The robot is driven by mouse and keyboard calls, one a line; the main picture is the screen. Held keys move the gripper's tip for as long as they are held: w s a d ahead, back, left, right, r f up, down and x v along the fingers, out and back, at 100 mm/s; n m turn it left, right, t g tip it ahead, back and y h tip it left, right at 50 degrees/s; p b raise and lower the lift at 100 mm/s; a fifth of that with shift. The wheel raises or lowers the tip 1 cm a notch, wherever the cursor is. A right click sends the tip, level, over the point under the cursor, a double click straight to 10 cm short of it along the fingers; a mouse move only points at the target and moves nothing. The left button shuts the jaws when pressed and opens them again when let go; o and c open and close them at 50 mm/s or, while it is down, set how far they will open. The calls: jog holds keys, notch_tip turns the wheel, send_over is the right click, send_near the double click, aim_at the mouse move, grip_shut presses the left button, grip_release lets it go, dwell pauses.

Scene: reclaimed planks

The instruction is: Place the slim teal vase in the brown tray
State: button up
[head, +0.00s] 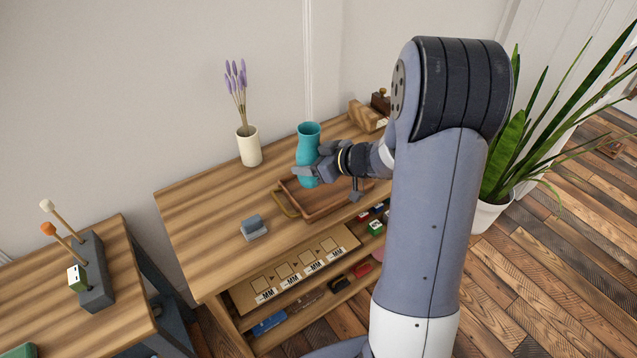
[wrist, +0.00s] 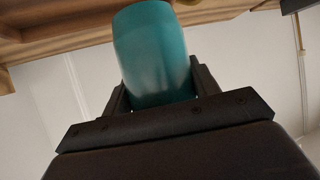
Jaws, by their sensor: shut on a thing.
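The slim teal vase (head: 308,143) is upright over the brown tray (head: 326,206) on the wooden shelf top. My gripper (head: 311,170) is shut around the vase's lower part in the head view. In the wrist view the teal vase (wrist: 155,55) sits between the two dark fingers of my gripper (wrist: 155,95). The tray has a wooden rim and a brass-coloured handle at its left end. My arm hides the tray's right part. I cannot tell whether the vase's base touches the tray floor.
A cream vase (head: 250,147) with lavender stands behind and left of the tray. A grey block (head: 254,228) lies at the front left. Wooden items (head: 367,115) stand at the back right. The shelf top's left side is clear. A potted plant (head: 490,205) stands right of my arm.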

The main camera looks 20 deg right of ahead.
notch_tip(320, 180, down, 5)
jog(key=shift+f+b, duration=0.15)
jog(key=shift+b, duration=0.45)
jog(key=o, duration=0.7)
jog(key=shift+f, duration=0.1)
jog(key=o, duration=0.5)
jog(key=shift+c, duration=0.2)
jog(key=shift+r, duration=0.3)
jog(key=p+v, duration=0.2)
jog(key=v, duration=1)
jog(key=shift+f, duration=0.15)
